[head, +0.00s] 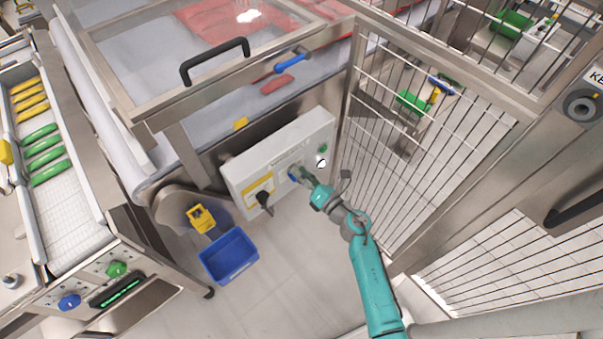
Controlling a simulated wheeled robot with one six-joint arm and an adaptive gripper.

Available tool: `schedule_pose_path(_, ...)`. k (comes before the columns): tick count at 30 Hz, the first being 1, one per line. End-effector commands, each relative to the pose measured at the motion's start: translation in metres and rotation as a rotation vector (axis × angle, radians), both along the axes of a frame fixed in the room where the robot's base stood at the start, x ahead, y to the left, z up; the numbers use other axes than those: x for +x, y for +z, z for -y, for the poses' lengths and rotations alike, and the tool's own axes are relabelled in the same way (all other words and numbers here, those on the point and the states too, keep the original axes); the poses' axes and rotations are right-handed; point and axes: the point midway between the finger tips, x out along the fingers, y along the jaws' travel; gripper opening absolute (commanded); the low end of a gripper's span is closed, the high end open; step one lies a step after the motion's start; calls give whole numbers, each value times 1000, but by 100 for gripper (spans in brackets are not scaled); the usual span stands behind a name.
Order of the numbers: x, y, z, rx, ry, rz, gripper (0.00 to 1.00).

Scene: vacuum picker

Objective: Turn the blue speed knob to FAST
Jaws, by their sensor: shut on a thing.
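A light grey control panel (245,178) is fixed to the side of the conveyor machine, near the middle of the head view. My gripper (299,175) is at the panel's front, at the end of my teal arm. It is shut on the small blue knob (292,176), which is mostly hidden by the fingers. The knob's pointer and the panel's lettering are too small to read. A black rotary handle (264,198) with a yellow plate sits to the left on the panel. A green button (323,148) and a white one (321,163) are to the right.
A wire mesh guard (400,150) stands close to the right of my arm. A blue bin (229,255) is on the floor below the panel. A clear guard with a black handle (215,60) covers the belt. Open floor lies in front.

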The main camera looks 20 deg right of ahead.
Motion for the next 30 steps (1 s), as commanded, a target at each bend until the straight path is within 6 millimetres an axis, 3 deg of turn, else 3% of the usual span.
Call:
schedule_pose_path(14, 0, 0, 1, 13, -1, -4, 0)
schedule_pose_path(15, 0, 0, 1, 13, -1, -4, 42)
schedule_pose_path(25, -1, -1, 1, 12, -1, -5, 42)
schedule_pose_path(30, -17, -1, 6, 12, -4, -6, 42)
